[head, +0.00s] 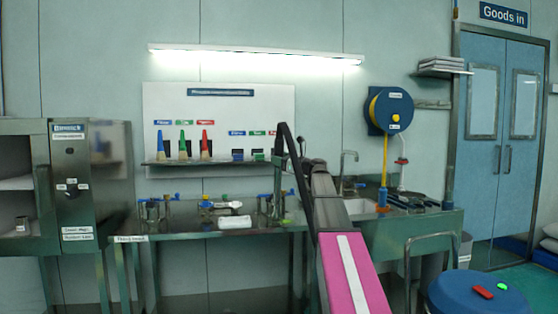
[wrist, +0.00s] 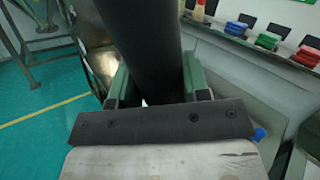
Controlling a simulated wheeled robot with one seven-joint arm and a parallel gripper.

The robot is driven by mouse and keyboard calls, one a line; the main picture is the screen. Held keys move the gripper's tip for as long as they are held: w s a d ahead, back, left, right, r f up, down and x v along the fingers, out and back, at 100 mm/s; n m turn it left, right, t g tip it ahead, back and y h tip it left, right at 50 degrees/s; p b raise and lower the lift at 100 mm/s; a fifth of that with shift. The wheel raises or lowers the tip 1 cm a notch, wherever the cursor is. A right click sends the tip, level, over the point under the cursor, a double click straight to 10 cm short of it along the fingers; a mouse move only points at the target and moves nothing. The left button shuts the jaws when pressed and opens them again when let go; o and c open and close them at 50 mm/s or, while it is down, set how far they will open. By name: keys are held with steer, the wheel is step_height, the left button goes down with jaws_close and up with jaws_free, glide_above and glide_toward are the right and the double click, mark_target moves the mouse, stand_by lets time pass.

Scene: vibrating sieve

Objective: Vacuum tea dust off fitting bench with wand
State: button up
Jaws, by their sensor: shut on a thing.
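The fitting bench (head: 192,232) is a steel table against the wall, left of centre in the head view. My gripper (wrist: 155,82) has its two green fingers shut on a thick dark tube, the wand (wrist: 140,40), which runs up out of the wrist view. In the head view my arm reaches toward the bench's right part, and the dark wand (head: 292,150) slants above it in front of the wall. My arm partly hides the gripper there. The wand's tip and its contact with the bench cannot be made out. Tea dust is too small to tell.
On the bench are clamp-like fittings (head: 157,208), a white box (head: 234,222) and a brush (head: 228,205). A shelf (head: 215,161) with coloured brushes and blocks hangs behind. A sink unit (head: 440,222) and blue stool (head: 478,294) are at right, a steel cabinet (head: 75,190) at left.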

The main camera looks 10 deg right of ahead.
steer(key=shift+d, duration=0.1)
steer(key=d, duration=0.5)
stand_by(0.6)
steer(key=shift+r, duration=0.15)
stand_by(0.5)
step_height(320, 180, up, 7)
stand_by(0.7)
stand_by(1.0)
